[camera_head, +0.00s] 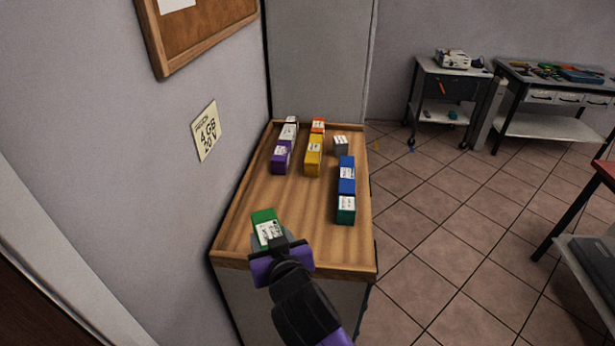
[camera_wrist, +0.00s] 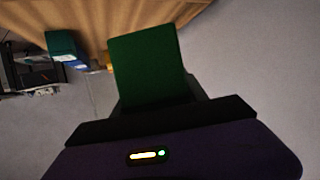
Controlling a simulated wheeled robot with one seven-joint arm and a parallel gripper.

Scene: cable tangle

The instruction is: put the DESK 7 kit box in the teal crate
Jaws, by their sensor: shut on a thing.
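My gripper (camera_head: 277,246) is shut on a green box (camera_head: 264,216) with a white label, at the near left of the wooden cabinet top. The label is too small to read, so I cannot tell whether this is the DESK 7 kit box. In the wrist view the green box (camera_wrist: 148,65) stands out between the dark fingers of my gripper (camera_wrist: 160,105). I cannot tell whether the box touches the cabinet top. I do not make out a teal crate in either view.
A wall stands close on the left. A trolley (camera_head: 445,68) and workbench (camera_head: 555,80) stand at the back right.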

